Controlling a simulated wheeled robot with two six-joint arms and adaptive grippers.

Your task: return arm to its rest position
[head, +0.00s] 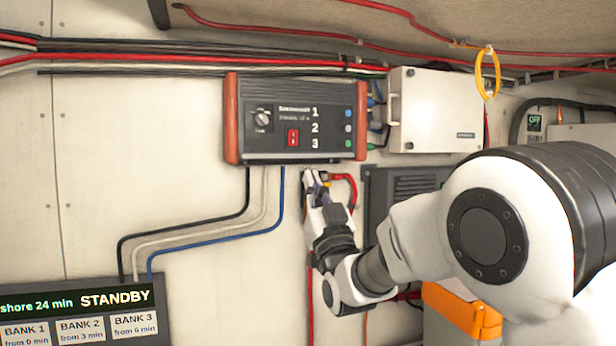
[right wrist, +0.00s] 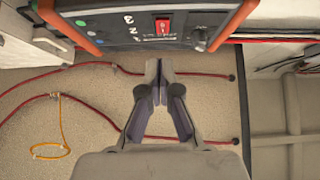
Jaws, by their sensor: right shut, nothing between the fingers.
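My right arm reaches in from the right in the head view. Its gripper (head: 316,182) is just below the lower edge of the dark control box (head: 300,95). The box has orange-red sides, a rotary knob (head: 262,119), a red switch (head: 293,137) and the numbers 1, 2, 3. In the right wrist view my right gripper (right wrist: 158,68) has its fingertips together with nothing between them. The control box (right wrist: 150,12) is upside down at the top there, beyond the fingertips. My left gripper is in neither view.
A white box (head: 433,110) is right of the control box. Red cables (head: 200,61) run above, and a yellow loop (head: 488,75) hangs at upper right. A STANDBY display (head: 80,310) is lower left. The wall left of the gripper holds black, white and blue cables.

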